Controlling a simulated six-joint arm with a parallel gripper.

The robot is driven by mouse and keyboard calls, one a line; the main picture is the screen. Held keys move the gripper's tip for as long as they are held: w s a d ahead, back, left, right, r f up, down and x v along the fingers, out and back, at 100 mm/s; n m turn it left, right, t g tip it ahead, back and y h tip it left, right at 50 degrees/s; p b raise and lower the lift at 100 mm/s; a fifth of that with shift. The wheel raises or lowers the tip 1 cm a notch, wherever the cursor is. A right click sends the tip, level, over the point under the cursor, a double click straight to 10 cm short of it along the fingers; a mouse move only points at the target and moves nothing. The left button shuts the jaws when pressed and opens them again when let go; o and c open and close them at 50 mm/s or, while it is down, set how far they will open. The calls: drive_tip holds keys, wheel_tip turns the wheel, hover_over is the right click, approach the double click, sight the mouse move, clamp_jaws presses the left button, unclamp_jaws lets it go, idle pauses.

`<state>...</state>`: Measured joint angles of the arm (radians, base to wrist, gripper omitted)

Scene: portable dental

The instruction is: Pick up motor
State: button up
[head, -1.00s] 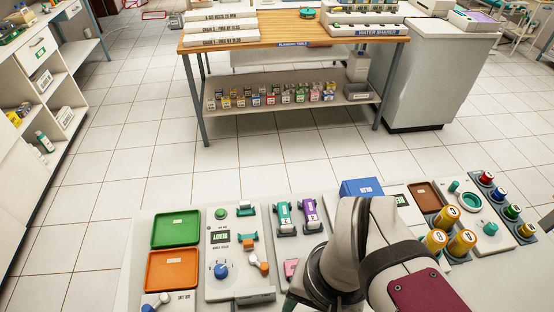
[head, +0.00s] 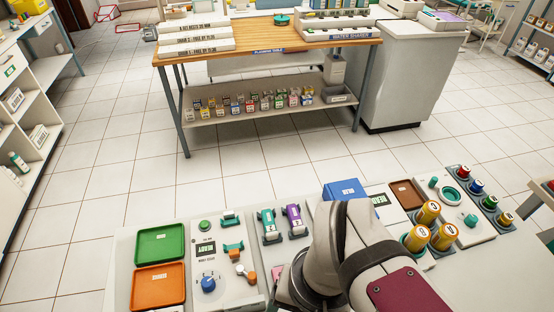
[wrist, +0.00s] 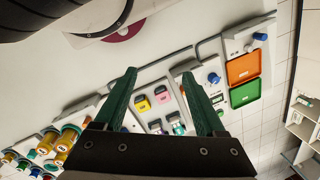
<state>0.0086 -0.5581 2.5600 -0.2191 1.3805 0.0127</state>
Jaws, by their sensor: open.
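No thing in view is clearly labelled as a motor. A teal unit (head: 269,227) and a purple unit (head: 294,221) stand side by side in holders on the white bench, left of my arm in the head view. A yellow piece (wrist: 142,103) and a pink piece (wrist: 162,96) sit nearer in that view. My gripper (wrist: 158,75) has green fingers, open and empty, above the bench. My arm hides it in the head view.
A green tray (head: 160,231) and an orange tray (head: 159,272) lie at the bench's left, beside a control panel (head: 213,248). A blue box (head: 345,188), a brown tray (head: 406,187) and yellow canisters (head: 443,236) stand to the right. Bare bench shows at the lower right.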

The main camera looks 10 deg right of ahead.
drive_tip(key=n+h, duration=0.2)
drive_tip(key=n, duration=0.4)
hover_over(295, 214)
wheel_tip(295, 214, down, 4)
drive_tip(key=r, duration=0.1)
wheel_tip(295, 214, down, 15)
drive_tip(key=shift+r, duration=0.1)
clamp_jaws()
